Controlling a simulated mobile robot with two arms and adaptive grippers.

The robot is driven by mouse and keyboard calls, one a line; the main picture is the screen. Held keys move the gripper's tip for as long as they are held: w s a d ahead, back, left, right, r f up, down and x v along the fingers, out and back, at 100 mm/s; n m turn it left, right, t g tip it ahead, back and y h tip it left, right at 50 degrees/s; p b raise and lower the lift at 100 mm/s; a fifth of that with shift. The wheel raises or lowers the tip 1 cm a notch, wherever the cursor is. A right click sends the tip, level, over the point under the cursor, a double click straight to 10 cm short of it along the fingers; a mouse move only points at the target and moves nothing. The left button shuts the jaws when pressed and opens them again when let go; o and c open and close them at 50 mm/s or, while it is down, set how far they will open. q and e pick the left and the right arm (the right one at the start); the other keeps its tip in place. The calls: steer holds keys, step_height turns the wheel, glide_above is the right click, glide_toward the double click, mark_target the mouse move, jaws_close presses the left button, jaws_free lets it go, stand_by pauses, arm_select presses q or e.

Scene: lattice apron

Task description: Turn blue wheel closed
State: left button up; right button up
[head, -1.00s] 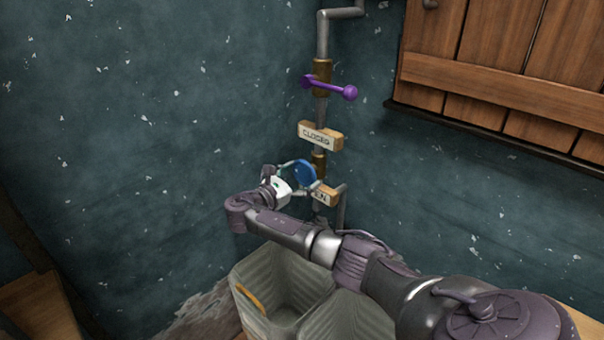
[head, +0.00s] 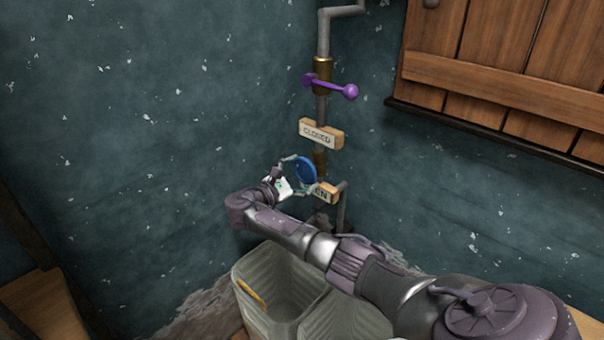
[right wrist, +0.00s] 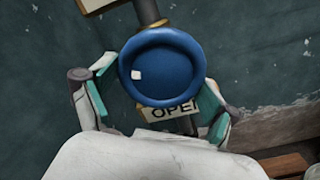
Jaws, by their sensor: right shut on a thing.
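The blue wheel (head: 306,170) sits on a vertical pipe near the wall corner. In the right wrist view, the wheel (right wrist: 163,62) faces me, with a small pale mark on its left part. My right gripper (head: 300,174) is shut on the wheel, one finger on each side of it. A "CLOSED" sign (head: 320,134) is on the pipe above the wheel. An "OPEN" sign (head: 327,194) is below it, partly hidden by the gripper and wheel. My left gripper is out of view.
A purple handle (head: 330,87) is higher on the same pipe. Grey ribbed bins (head: 275,275) stand below my right arm. A wooden shutter (head: 500,75) with a ledge is on the right wall. The left wall is bare.

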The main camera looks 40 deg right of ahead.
steer(key=o, duration=0.9)
steer(key=shift+a, duration=0.1)
steer(key=s+a, duration=0.1)
steer(key=a, duration=1.1)
